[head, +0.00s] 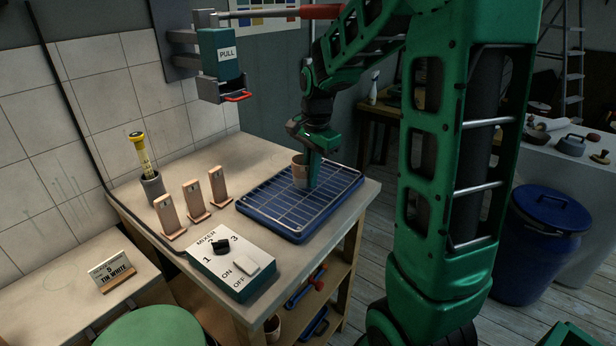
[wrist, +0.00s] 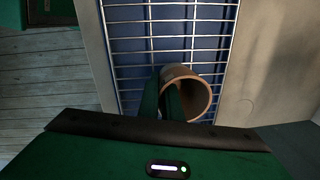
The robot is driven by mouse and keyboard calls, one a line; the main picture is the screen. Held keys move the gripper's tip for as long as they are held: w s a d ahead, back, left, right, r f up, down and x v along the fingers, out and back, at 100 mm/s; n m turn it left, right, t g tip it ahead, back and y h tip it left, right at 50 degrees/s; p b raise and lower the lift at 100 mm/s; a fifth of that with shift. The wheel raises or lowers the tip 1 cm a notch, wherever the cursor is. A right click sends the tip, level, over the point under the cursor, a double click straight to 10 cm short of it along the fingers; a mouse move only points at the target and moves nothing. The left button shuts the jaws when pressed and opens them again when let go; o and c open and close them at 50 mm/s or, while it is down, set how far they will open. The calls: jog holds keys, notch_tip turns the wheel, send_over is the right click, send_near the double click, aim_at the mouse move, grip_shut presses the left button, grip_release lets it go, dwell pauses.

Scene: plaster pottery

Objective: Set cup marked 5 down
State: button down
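A small terracotta-coloured cup (head: 299,172) is at my gripper (head: 313,172), over the wire rack of a blue tray (head: 277,233). In the wrist view, the cup (wrist: 208,97) has its open mouth toward the camera. One finger of my gripper (wrist: 161,98) is inside the mouth and the other is outside, with the cup wall pinched between them. The cup appears upright at rack level; I cannot tell whether its base touches the wires. No number on the cup is readable.
A mixer switch box (head: 222,262), several wooden stands (head: 194,201) and a holder with a yellow-topped tool (head: 152,187) share the bench. A card reading "5 TIN WHITE" (head: 112,271) stands at lower left. A PULL dispenser (head: 222,62) hangs behind. The rack around the cup is clear.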

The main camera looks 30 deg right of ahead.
jog(key=shift+f, duration=0.15)
jog(key=c, duration=2)
grip_release()
notch_tip(320, 180, up, 8)
jog(key=s+f+n, duration=0.2)
jog(key=s+n, duration=0.1)
jog(key=s, duration=0.6)
jog(key=s+f+n, duration=0.2)
jog(key=s+n, duration=0.1)
jog(key=s, duration=0.6)
jog(key=s+f+n+g, duration=0.1)
jog(key=s+f+n, duration=0.1)
jog(key=s, duration=0.7)
jog(key=shift+s+d+f+n, duration=0.1)
jog(key=shift+s+d+n, duration=0.2)
jog(key=shift+n, duration=0.5)
